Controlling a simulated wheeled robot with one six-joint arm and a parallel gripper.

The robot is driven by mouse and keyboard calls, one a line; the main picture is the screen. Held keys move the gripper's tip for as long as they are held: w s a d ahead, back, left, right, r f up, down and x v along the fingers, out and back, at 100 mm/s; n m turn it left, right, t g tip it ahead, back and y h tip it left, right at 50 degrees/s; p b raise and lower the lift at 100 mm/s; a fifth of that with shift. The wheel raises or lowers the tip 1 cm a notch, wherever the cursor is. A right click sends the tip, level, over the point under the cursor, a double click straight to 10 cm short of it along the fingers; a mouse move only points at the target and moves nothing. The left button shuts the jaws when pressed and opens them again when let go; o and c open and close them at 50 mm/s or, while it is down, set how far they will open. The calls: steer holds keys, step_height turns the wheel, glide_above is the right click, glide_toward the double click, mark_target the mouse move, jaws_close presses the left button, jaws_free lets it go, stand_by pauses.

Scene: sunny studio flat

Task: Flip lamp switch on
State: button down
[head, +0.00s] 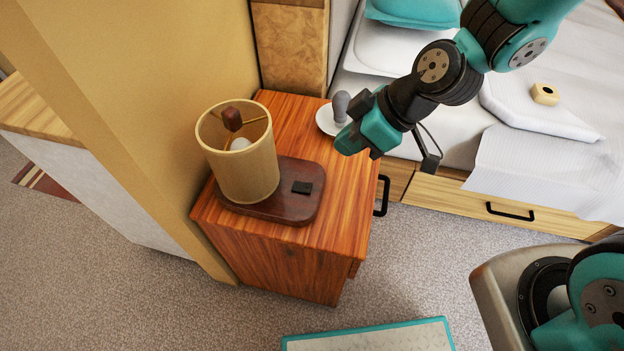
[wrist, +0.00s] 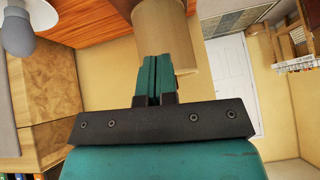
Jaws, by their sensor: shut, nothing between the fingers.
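The lamp has a tan cylindrical shade (head: 245,172) around a pale bulb (head: 240,144), on a dark wooden base (head: 268,207). A small black switch (head: 302,187) sits on the base, to the right of the shade; I cannot tell its position. My gripper (head: 346,146) is shut and empty, above the nightstand, up and to the right of the switch and apart from it. In the wrist view, the shut teal fingers (wrist: 154,68) overlap the shade (wrist: 164,25) behind them. That view looks upside down, and the switch is not visible in it.
The lamp stands on a reddish wooden nightstand (head: 285,262). A white plate (head: 326,121) and a grey rounded object (head: 341,103) are beside my gripper. A tan wall (head: 165,105) is close on the left. The bed (head: 535,170) lies right.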

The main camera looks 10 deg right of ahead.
steer(key=f, duration=0.1)
steer(key=w+f, duration=0.1)
steer(key=f, duration=0.1)
steer(key=shift+w+f+n+t, duration=0.2)
steer(key=shift+n+t, duration=0.1)
steer(key=shift+n, duration=0.1)
steer(key=shift+f, duration=0.1)
glide_above(304, 187)
steer(key=d, duration=0.2)
steer(key=f, duration=0.7)
steer(key=shift+s+b, duration=0.35)
steer(key=shift+s, duration=0.05)
step_height(304, 187, down, 4)
steer(key=shift+w+r, duration=0.1)
steer(key=shift+r, duration=0.1)
steer(key=shift+f, duration=0.5)
